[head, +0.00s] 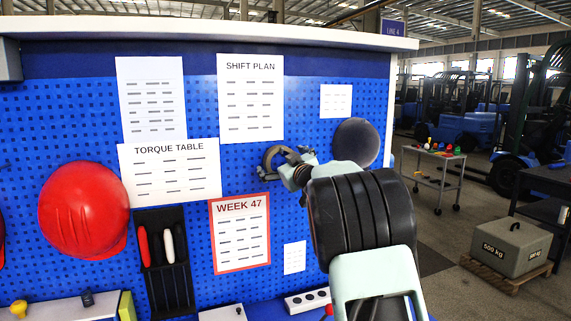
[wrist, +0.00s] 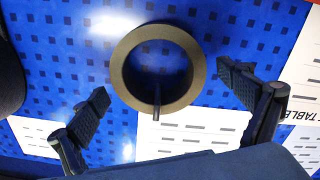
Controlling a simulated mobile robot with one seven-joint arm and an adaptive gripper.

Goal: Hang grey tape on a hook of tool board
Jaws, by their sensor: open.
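The grey tape (wrist: 117,70) is a ring against the blue tool board (wrist: 60,45). A thin dark hook (wrist: 157,95) passes through its opening and meets the inner edge at the lower side in the wrist view. It appears to hang on this hook. My gripper (wrist: 162,84) is open, with one finger on each side of the tape and a visible gap to both. In the head view my gripper (head: 288,163) is in front of the board (head: 235,180), overlapping the tape (head: 267,156), which is partly hidden behind the fingers.
A dark grey round object (head: 356,142) is on the board right of my gripper. A red helmet (head: 83,210) and a black holder (head: 169,285) are at the left. Paper sheets, including the shift plan (head: 250,98), surround the tape. A power strip (head: 307,300) lies below.

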